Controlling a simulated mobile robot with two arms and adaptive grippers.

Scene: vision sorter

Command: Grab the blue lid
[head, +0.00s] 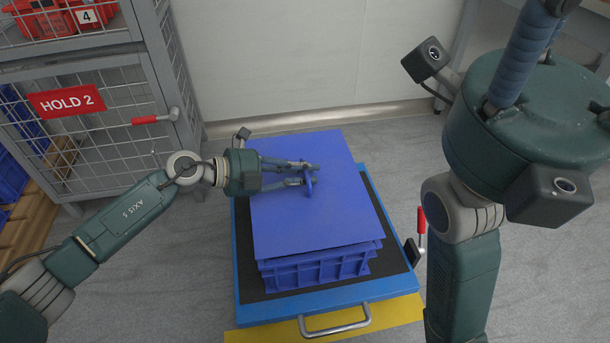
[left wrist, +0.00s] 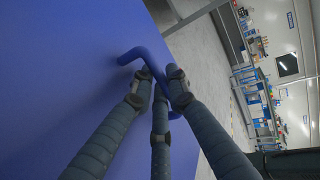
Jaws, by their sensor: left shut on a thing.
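The blue lid (head: 315,227) is a flat panel lying over a blue crate (head: 315,270) on a cart; I cannot tell whether it rests fully on the crate. A small blue bar handle (left wrist: 147,54) stands up from the lid; it also shows in the head view (head: 308,187). My left gripper (head: 310,174) reaches in from the left, low over the lid, with its fingers shut on the handle. In the left wrist view its fingertips (left wrist: 160,83) close around the bar.
The cart (head: 411,262) has a blue rim, a dark mat and a metal front handle (head: 335,326). A red lever (head: 421,220) stands at its right. A wire cage (head: 95,135) marked HOLD 2 stands at the left. The grey floor (head: 395,150) behind the cart is clear.

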